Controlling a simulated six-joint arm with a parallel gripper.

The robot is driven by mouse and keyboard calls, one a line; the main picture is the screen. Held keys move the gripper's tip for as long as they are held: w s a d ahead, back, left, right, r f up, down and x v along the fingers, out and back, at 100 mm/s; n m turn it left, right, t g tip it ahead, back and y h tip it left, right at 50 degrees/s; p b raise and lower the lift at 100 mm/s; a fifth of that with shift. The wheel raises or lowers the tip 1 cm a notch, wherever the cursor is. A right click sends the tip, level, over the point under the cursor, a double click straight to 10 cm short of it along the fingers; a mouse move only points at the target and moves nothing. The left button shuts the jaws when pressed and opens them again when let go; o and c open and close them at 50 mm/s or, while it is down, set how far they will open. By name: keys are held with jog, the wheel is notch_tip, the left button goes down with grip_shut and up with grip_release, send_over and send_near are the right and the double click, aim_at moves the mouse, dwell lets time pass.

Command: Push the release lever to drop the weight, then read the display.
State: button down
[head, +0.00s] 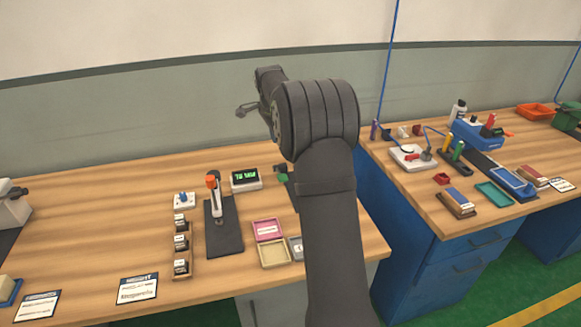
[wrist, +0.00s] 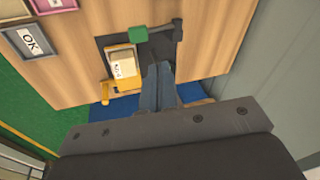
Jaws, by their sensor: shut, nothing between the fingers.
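My gripper (head: 243,111) is raised high above the left table, in front of the wall. Its fingers (wrist: 157,72) look closed together and empty in the wrist view. A small display (head: 246,177) with green characters stands at the table's back; the characters are too small to read surely. A green-ended lever (head: 282,177) shows beside it, partly hidden by my arm. A green lever end (wrist: 144,33) on a dark mount also shows in the wrist view. Below it is a yellow piece with a white label (wrist: 122,69); I cannot tell whether this is the weight.
A dark stand with an orange top (head: 213,185) and a wooden rack of small blocks (head: 181,250) are left of my arm. Pink (head: 267,230) and yellow (head: 274,254) trays lie near the front. A second, cluttered table stands at right, with a gap between the tables.

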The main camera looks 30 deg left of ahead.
jog(key=s+d+f+n+t+y, duration=0.1)
jog(key=d+n+y, duration=0.1)
jog(key=n, duration=0.5)
jog(key=s+d+f+n+t+y, duration=0.1)
jog(key=d+n, duration=0.3)
jog(key=n, duration=0.4)
jog(key=shift+s+d+f+y, duration=0.15)
jog(key=shift+s+f+y, duration=0.1)
jog(key=shift+s+y, duration=0.3)
send_over(279, 174)
jog(key=s+d, duration=0.2)
jog(key=d, duration=0.1)
jog(key=f, duration=0.7)
jog(key=shift+w+a+f, duration=0.2)
jog(key=shift+w+f, duration=0.05)
jog(key=shift+f, duration=0.1)
notch_tip(279, 174, down, 3)
jog(key=shift+f, duration=0.6)
jog(key=shift+s+d, duration=0.1)
